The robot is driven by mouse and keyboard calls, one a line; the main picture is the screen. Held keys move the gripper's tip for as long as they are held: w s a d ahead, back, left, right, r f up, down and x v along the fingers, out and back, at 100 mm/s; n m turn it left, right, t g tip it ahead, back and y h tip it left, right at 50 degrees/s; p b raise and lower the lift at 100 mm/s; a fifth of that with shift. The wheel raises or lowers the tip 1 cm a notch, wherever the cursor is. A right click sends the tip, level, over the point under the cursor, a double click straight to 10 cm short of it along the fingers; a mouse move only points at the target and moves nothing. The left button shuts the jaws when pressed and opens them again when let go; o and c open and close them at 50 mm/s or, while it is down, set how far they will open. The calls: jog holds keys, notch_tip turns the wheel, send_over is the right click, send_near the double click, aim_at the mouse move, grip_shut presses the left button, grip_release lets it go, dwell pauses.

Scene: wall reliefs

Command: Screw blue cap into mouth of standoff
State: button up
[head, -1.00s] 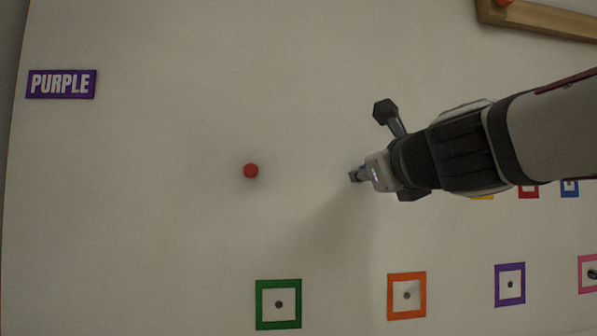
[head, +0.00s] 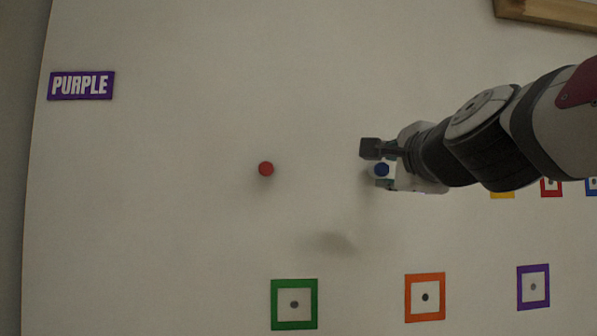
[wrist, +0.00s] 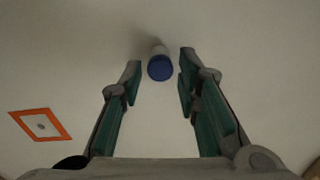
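The blue cap (head: 381,170) shows at my gripper (head: 377,165) in the head view. In the wrist view, the blue cap (wrist: 160,68) sits at the end of a short white standoff (wrist: 159,50) on the wall. My gripper (wrist: 160,66) is open, with one fingertip on each side of the cap and a narrow gap at both sides. How deep the cap sits in the standoff's mouth is hidden. In the head view my fingers and wrist cover the standoff.
A red round piece (head: 266,169) stands out from the wall to the left. Green (head: 294,328), orange (head: 425,318) and purple (head: 533,305) square frames with dark centres lie below. A PURPLE sign (head: 81,86) is upper left, a wooden ledge (head: 550,14) upper right. The wall between is bare.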

grip_shut()
jog(key=m, duration=0.4)
jog(key=shift+m+p, duration=0.3)
jog(key=shift+m, duration=0.1)
jog(key=shift+m, duration=0.3)
jog(key=m, duration=0.4)
jog(key=shift+w+m, duration=0.1)
jog(key=shift+m, duration=0.4)
jog(key=m, duration=0.4)
jog(key=shift+m, duration=0.6)
